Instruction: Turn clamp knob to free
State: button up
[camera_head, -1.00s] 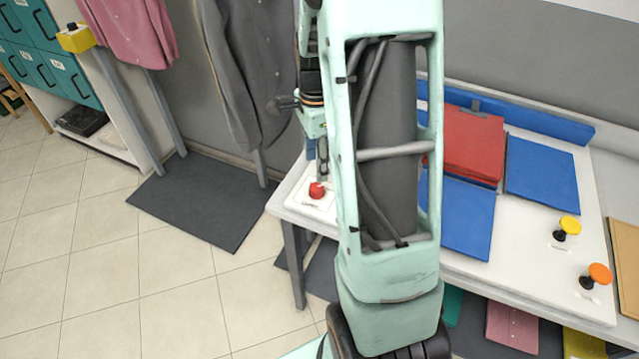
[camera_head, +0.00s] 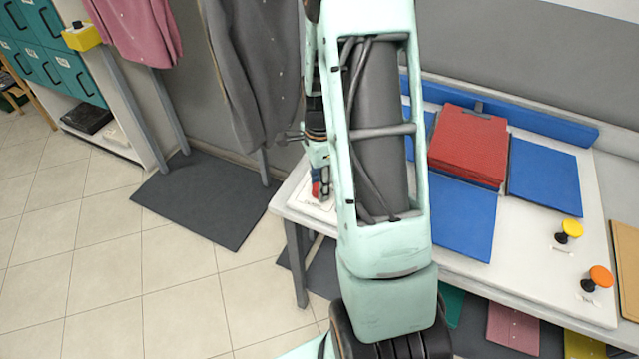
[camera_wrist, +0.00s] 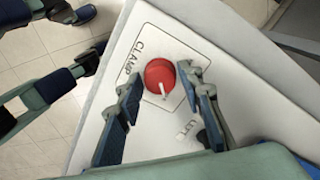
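The red clamp knob (camera_wrist: 159,75) is round, with a white pointer mark, on a white plate (camera_wrist: 140,45) lettered "CLAMP". In the head view the red knob (camera_head: 315,189) shows only in part, near the table's left end. My gripper (camera_wrist: 160,78) is open, with one finger on each side of the knob in the wrist view. The right fingertip looks very close to the knob, and a small gap shows at the left one. I cannot tell whether either touches. In the head view my gripper (camera_head: 322,190) is at the knob, partly covering it.
A black control (camera_wrist: 205,138) sits beside the knob, partly behind my right finger. A grey garment (camera_head: 250,70) hangs behind my arm.

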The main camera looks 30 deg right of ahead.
jog(key=c, duration=0.7)
jog(key=shift+n, duration=0.3)
jog(key=n+b, duration=0.1)
jog(key=n, duration=0.1)
jog(key=shift+f+n+b, duration=0.1)
jog(key=shift+n+b, duration=0.2)
jog(key=shift+b, duration=0.1)
jog(key=n+b, duration=0.1)
jog(key=n, duration=0.3)
jog(key=shift+n+b, duration=0.3)
jog(key=shift+b, duration=0.05)
jog(key=n+b, duration=0.1)
jog(key=n, duration=0.4)
jog(key=shift+n, duration=0.3)
jog(key=shift+n+b, duration=0.6)
jog(key=shift+n, duration=1.6)
